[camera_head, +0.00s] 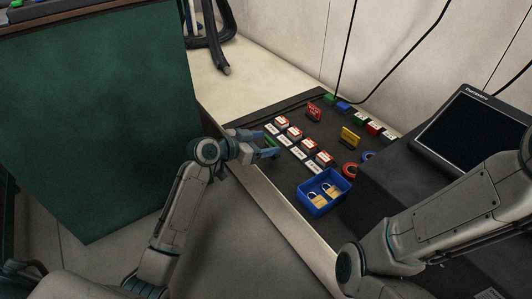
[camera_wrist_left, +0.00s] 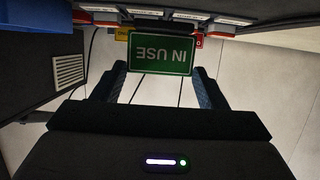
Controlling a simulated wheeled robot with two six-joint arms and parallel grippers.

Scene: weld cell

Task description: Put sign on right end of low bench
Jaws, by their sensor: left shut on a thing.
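My left gripper (camera_head: 265,146) is shut on a green sign (camera_wrist_left: 160,53) reading "IN USE". In the left wrist view the sign is upside down between the two fingers. In the head view only a small green part of the sign (camera_head: 269,152) shows at the fingertips, by the near edge of the bench's dark mat (camera_head: 290,107). I cannot tell whether the sign touches the mat. A red sign (camera_head: 314,111) and a yellow sign (camera_head: 349,137) stand on the mat. My right arm comes in from the right; its gripper is out of view.
Several red-and-white blocks and white labels (camera_head: 298,153) lie in rows beside the left gripper. A blue tray (camera_head: 325,204) holds padlocks. A monitor (camera_head: 475,130) stands at right. A green panel (camera_head: 95,110) is at left. Pale bench top (camera_head: 245,80) is clear beyond the mat.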

